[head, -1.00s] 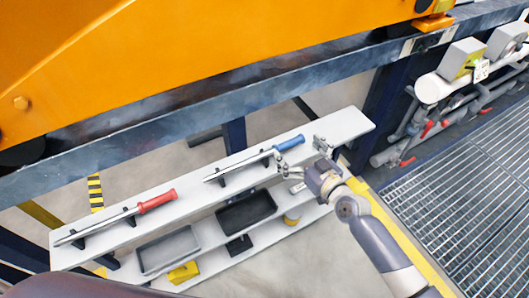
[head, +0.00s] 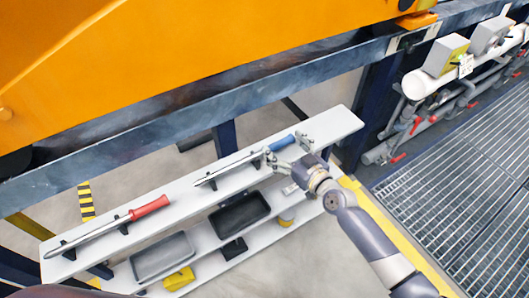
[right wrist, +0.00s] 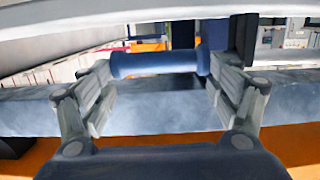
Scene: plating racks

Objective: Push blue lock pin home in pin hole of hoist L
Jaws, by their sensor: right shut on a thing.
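The blue lock pin (head: 233,164) lies in black holders on the upper shelf of a light rack, its blue handle toward the right. My right gripper (head: 284,153) is at this handle and shut on it. In the right wrist view the blue handle (right wrist: 158,64) spans the space between the two fingers of the right gripper (right wrist: 160,72). A large orange body (head: 150,60) fills the upper left of the head view. I cannot make out the pin hole of hoist L. My left gripper is not in view.
A red-handled pin (head: 150,207) lies on the same shelf (head: 335,124), to the left. Below are a grey tray (head: 163,258), a black tray (head: 239,213) and a yellow block (head: 179,278). A steel beam (head: 220,105) runs above the rack. White pipework (head: 425,83) stands at right.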

